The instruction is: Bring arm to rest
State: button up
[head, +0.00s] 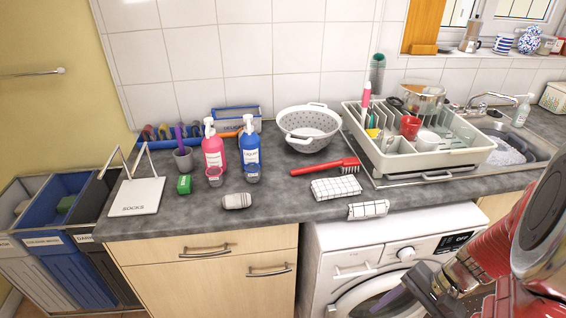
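My arm (490,262), with red and grey links, comes in at the lower right. My gripper (424,290) is a dark shape low in front of the washing machine, below the worktop edge. It is small and partly cut off by the bottom of the picture, so I cannot tell whether its fingers are open or shut. A purple patch shows beside it, over the machine's round door (372,296). I cannot tell whether that patch is held or lies behind the gripper.
The white washing machine (340,245) stands under the grey worktop (265,205). A dish rack (435,160), red brush (325,167), colander (308,132), checked cloths (336,188), pink bottle (214,155) and blue bottle (249,155) stand on top. Bins (50,265) are at the left.

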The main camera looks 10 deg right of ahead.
jog(key=w+a+r+n+t+h, duration=0.2)
jog(key=a+r+n, duration=0.4)
jog(key=r, duration=0.4)
jog(key=w+a+r+n+t+h, duration=0.2)
jog(key=a+r+n, duration=0.3)
jog(key=r, duration=0.5)
jog(key=shift+a+r+n+t+h, duration=0.25)
jog(key=shift+a+n+t+h, duration=0.15)
jog(key=shift+a+t+h, duration=0.65)
jog(key=shift+a+g+y, duration=0.2)
jog(key=shift+g+y, duration=0.05)
